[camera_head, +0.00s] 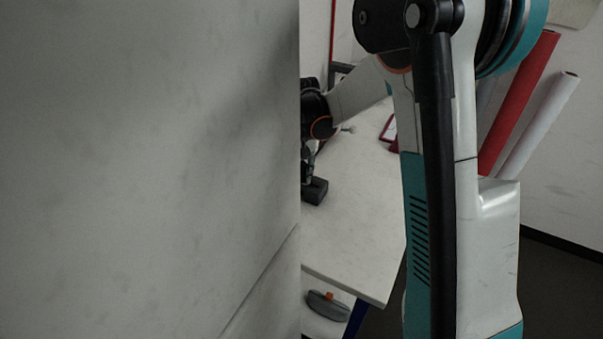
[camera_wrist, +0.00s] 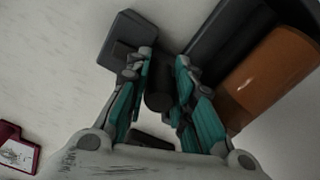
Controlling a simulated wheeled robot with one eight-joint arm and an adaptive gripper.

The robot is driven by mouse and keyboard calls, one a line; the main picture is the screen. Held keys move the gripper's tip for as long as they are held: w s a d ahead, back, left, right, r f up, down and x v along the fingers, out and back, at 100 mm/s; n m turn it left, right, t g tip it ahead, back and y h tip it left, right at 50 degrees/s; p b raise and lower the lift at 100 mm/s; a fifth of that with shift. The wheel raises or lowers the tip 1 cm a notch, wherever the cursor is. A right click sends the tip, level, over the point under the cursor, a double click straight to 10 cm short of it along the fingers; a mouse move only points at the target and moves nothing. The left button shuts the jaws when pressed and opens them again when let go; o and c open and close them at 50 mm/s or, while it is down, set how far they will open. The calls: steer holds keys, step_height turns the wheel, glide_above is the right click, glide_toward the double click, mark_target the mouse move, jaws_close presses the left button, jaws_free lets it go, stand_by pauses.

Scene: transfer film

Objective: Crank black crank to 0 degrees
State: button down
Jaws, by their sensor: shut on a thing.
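In the wrist view the black crank's dark round handle (camera_wrist: 158,88) stands between the two teal-and-grey fingers of my gripper (camera_wrist: 164,64). The gripper is shut on it, with one finger on each side. A dark grey block (camera_wrist: 125,32), which looks like part of the crank, lies beyond the left finger. In the head view a dark block (camera_head: 316,190) rests on the table just below my gripper (camera_head: 308,168). A large pale panel hides part of the gripper and the crank there. The crank's angle cannot be read.
The white table (camera_head: 350,235) is bare in front of the block. An orange-brown cylinder (camera_wrist: 272,75) in a dark holder lies close to the right finger. A red-framed item (camera_wrist: 15,150) lies at the left. The pale panel (camera_head: 150,150) fills the head view's left half.

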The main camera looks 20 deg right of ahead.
mark_target(303, 163)
steer(key=shift+w+d+m, duration=0.15)
steer(key=shift+w+m, duration=0.05)
steer(key=shift+m, duration=0.3)
steer(key=c, duration=1.4)
jaws_free()
steer(key=shift+o, duration=0.2)
step_height(303, 163, up, 12)
